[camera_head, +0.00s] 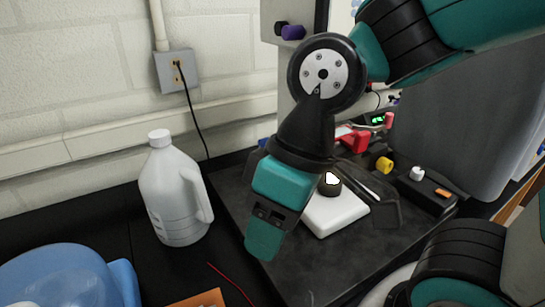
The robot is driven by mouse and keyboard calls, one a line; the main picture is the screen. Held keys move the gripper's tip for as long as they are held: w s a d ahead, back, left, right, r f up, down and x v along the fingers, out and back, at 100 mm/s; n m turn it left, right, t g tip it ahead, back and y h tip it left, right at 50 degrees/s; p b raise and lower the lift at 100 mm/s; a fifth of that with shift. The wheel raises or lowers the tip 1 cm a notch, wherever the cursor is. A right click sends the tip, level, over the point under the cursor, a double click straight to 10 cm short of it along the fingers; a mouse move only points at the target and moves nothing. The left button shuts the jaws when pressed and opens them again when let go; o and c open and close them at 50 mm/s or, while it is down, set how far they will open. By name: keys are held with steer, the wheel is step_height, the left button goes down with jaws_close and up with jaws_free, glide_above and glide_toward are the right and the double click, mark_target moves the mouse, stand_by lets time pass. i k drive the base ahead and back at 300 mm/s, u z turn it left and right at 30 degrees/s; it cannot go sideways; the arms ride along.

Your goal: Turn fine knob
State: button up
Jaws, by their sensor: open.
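My gripper (264,238) hangs over the front left part of a dark bench platform, with its teal fingertip end pointing down. It is open, and I see nothing held in it. Which part is the fine knob cannot be told for certain. A purple knob (293,32) sticks out from an upright grey panel at the top, above and behind my gripper. A black round knob-like part (330,189) sits on a white block (335,215) just right of my gripper. A yellow knob-like part (384,164) is farther right. My arm hides part of the equipment.
A white jug (172,190) stands to the left. A blue translucent container (60,278) is at lower left. A black box with a white knob and orange switch (425,192) is at right. A red wire (228,281) lies in front. A power cord (190,105) runs down the wall.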

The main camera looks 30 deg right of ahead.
mark_target(261, 142)
steer(key=k, duration=0.65)
steer(key=u, duration=1.05)
steer(key=i, duration=0.75)
steer(key=z, duration=1.15)
